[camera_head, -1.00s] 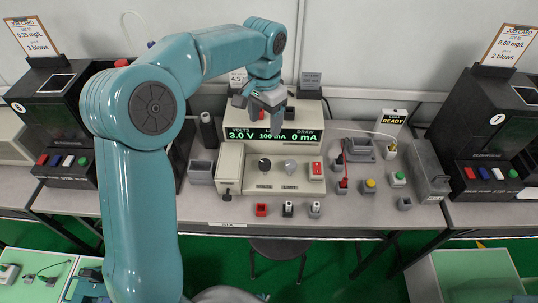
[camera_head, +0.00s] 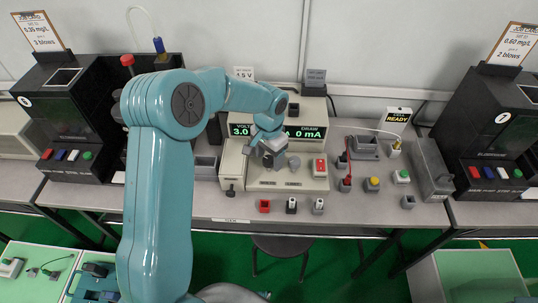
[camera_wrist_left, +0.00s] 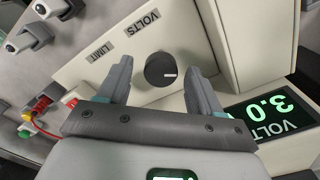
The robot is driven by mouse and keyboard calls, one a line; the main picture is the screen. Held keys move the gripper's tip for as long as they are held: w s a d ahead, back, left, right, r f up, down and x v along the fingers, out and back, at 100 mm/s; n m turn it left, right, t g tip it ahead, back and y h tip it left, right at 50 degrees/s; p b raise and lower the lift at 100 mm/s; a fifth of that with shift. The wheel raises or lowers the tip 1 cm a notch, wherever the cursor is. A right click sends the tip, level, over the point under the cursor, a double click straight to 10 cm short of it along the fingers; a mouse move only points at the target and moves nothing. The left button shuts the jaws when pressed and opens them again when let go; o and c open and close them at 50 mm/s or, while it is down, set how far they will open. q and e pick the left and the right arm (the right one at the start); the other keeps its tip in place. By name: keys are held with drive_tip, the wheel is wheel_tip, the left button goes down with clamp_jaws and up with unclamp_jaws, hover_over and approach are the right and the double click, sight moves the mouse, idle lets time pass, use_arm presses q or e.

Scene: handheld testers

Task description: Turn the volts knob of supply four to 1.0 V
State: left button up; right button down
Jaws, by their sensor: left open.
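The power supply (camera_head: 318,184) is a cream unit on the middle bench. Its green display (camera_wrist_left: 268,112) reads 3.0 volts in the left wrist view; in the head view my arm partly covers it. The black volts knob (camera_wrist_left: 160,70) has a white pointer mark and shows between my left fingertips in the left wrist view. My left gripper (camera_wrist_left: 159,68) is open. Whether the fingers touch the knob, I cannot tell. My right gripper is not in view.
A grey knob (camera_head: 293,163) and a red switch (camera_head: 320,167) are right of the gripper. Leads, yellow and green buttons (camera_head: 373,184) lie to the right. Dark testers (camera_head: 488,130) flank the bench.

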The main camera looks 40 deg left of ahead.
use_arm(q)
drive_tip(key=shift+w+f, duration=0.1)
drive_tip(key=shift+c, duration=0.9)
drive_tip(key=c, duration=0.9)
drive_tip(key=shift+n, duration=0.3)
